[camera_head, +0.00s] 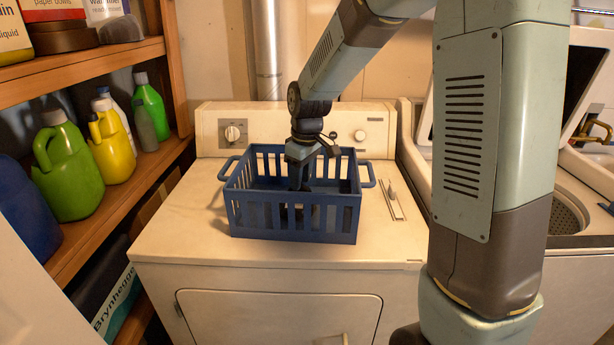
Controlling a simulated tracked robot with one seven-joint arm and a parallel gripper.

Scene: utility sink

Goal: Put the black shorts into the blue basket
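The blue basket (292,236) stands upright on top of the white dryer, with slatted walls and a handle at each side. My gripper (299,186) points straight down into the basket near its middle, with its fingers below the rim. The front wall partly hides the fingertips, so I cannot tell whether they are open or shut. A dark patch shows through the front slats below the gripper. It may be the black shorts, but I cannot tell it from the fingers or shadow. No black shorts show clearly elsewhere.
The dryer top (180,225) is clear left of the basket. A small metal-coloured item (393,200) lies to the right. A wooden shelf (105,210) with several bottles stands at the left. An open washer (572,232) stands at the right, partly behind my arm.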

